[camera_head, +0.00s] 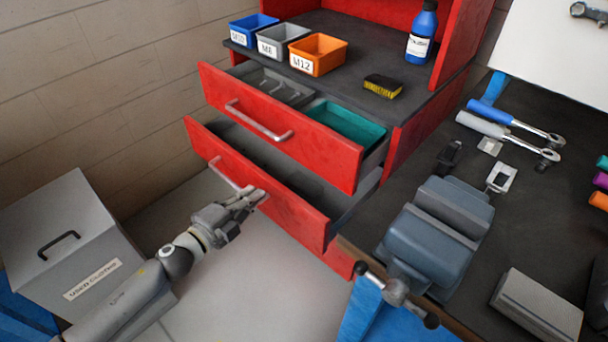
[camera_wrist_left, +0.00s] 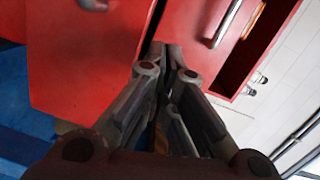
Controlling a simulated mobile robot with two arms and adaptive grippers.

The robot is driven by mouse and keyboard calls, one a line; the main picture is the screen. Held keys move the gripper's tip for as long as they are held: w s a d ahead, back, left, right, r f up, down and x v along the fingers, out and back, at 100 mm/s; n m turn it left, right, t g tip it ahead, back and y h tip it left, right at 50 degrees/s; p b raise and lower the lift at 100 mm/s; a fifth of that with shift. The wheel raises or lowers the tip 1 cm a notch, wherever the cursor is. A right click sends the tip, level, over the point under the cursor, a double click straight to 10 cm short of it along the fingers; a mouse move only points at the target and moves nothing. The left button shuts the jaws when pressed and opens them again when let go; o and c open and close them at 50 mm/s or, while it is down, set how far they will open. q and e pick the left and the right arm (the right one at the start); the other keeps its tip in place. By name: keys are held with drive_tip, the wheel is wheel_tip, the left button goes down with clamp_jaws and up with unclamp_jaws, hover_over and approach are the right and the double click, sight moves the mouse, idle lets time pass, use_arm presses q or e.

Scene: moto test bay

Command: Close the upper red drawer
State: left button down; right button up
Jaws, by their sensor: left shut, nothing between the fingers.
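The upper red drawer (camera_head: 280,125) is pulled open in the head view. A grey divided tray and a teal tray (camera_head: 345,123) show inside it, and a grey bar handle is on its front. The lower red drawer (camera_head: 290,212) below it is also open. My left gripper (camera_head: 260,194) is shut and empty, in front of the lower drawer's front near its handle (camera_head: 222,172); I cannot tell whether it touches. In the left wrist view its closed fingers (camera_wrist_left: 167,50) point at red panels, one with a grey handle (camera_wrist_left: 227,24). My right gripper is not in view.
A vise (camera_head: 436,230) and wrenches are on the bench at right. A grey used-cloths box (camera_head: 70,245) stands at left. Floor before the drawers is clear.

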use_arm(q)
drive_tip(key=s+d+r+m+h, duration=0.2)
drive_tip(key=d+r+m, duration=0.1)
drive_tip(key=d+r, duration=0.15)
approach(312, 154)
drive_tip(key=x, duration=0.6)
drive_tip(key=shift+w+r, duration=0.1)
drive_tip(key=shift+r, duration=0.1)
drive_tip(key=shift+w+d, duration=0.3)
drive_tip(key=shift+w, duration=0.15)
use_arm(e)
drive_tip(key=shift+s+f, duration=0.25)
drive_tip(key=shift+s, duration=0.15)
use_arm(q)
drive_tip(key=shift+d, duration=0.1)
